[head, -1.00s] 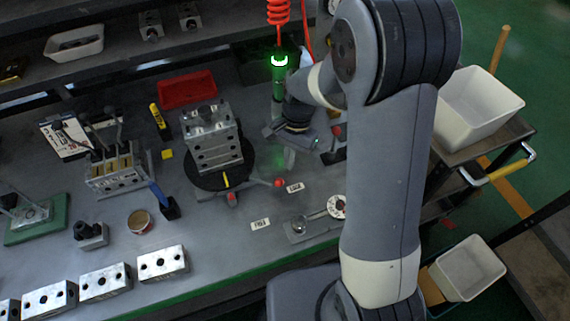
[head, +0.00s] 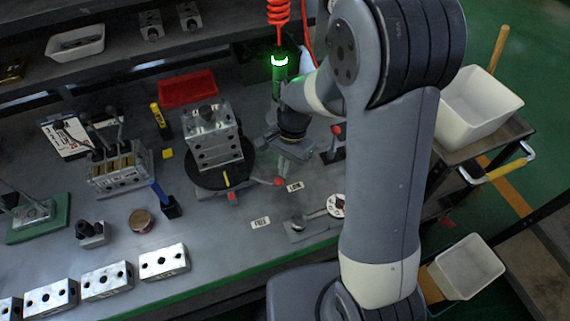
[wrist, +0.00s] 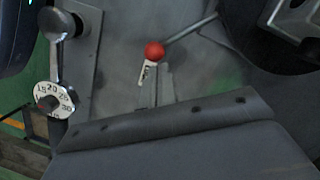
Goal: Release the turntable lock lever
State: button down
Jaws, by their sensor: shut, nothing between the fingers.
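The turntable (head: 202,180) is a black disc on the bench with a grey metal block standing on it. The lock lever (head: 262,181) is a thin rod running from the turntable's front right edge to a red ball end (head: 280,183). In the wrist view the red ball (wrist: 154,50) is at upper centre, its rod running up right towards the turntable. My gripper (head: 290,153) is above the bench, right of the turntable and behind the ball. Its narrow fingers (wrist: 155,72) are shut and empty, appearing just below the ball in the wrist view. Contact cannot be told.
Small white labels (head: 260,222) lie near the lever. A second red piece (head: 232,196) is at the turntable's front. A tool with a round white dial (head: 336,205) lies front right. A green-lit hanging tool (head: 279,75) is behind my gripper. Several metal blocks (head: 164,262) line the front edge.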

jog(key=shift+s, duration=0.2)
jog(key=shift+s+a+m, duration=0.3)
jog(key=shift+s+m, duration=0.55)
jog(key=shift+m, duration=0.35)
jog(key=s+m, duration=0.1)
jog(key=s+a+m+p, duration=0.1)
jog(key=shift+s+m+t+y, duration=0.1)
jog(key=shift+m+t+y, duration=0.2)
jog(key=shift+t, duration=0.1)
jog(key=s+a+m+p, duration=0.1)
jog(key=s+a+m, duration=0.1)
jog(key=m, duration=0.1)
jog(key=shift+s+a+m+t, duration=0.2)
jog(key=shift+m+t, duration=0.1)
jog(key=shift+t, duration=0.1)
jog(key=shift+s+a+p, duration=0.25)
jog(key=shift+a+p, duration=0.15)
jog(key=shift+a, duration=0.05)
jog(key=shift+d, duration=0.1)
